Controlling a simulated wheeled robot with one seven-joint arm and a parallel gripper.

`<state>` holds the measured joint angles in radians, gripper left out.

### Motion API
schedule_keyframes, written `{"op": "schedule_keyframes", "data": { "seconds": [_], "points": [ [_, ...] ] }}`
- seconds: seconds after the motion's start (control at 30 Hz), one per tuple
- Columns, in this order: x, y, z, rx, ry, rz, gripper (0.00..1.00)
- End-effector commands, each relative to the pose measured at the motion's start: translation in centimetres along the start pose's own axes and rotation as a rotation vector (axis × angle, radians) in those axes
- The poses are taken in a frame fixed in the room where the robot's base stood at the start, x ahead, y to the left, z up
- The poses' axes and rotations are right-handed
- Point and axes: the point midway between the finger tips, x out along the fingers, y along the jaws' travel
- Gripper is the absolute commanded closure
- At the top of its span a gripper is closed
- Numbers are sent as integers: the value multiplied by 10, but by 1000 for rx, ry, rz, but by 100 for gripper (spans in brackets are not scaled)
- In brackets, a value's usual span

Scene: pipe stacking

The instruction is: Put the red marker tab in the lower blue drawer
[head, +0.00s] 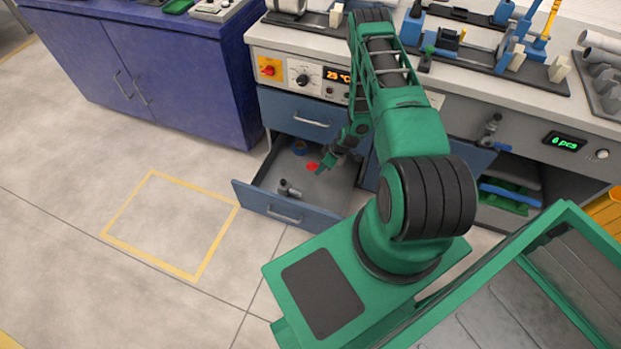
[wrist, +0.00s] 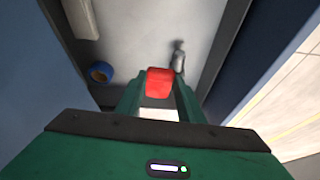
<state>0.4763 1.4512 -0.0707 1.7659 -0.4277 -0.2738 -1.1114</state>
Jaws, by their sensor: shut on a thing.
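The red marker tab (wrist: 159,83) is between the fingertips of my gripper (wrist: 159,98) in the wrist view, and the jaws are shut on it. In the head view the red tab (head: 312,167) shows beside my gripper (head: 322,167), over the open lower blue drawer (head: 287,212). The drawer is pulled out and its grey floor shows beneath the tab. I cannot tell the exact height of the tab above the drawer floor.
In the drawer lie a blue ring (head: 299,147) and a grey metal fitting (head: 289,189). The upper blue drawer (head: 300,117) above it is shut. A dark blue cabinet (head: 150,75) stands to the left. The floor inside the yellow outline (head: 170,222) is clear.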

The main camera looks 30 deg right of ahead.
Motion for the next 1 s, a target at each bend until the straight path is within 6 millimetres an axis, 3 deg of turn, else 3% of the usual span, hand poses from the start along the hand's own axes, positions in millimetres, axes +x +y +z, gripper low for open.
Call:
{"op": "schedule_keyframes", "data": {
  "seconds": [0.03,0.1,0.33,0.57,0.7,1.0],
  "points": [
    [16,-6,20,-7,-3,-10,90],
    [34,-13,41,-26,-1,-17,90],
    [76,-36,93,-75,0,-33,90],
    [96,-46,112,-91,1,-38,90],
    [118,-48,122,-91,0,-39,90],
    [145,-46,132,-93,0,-38,90]
  ]
}}
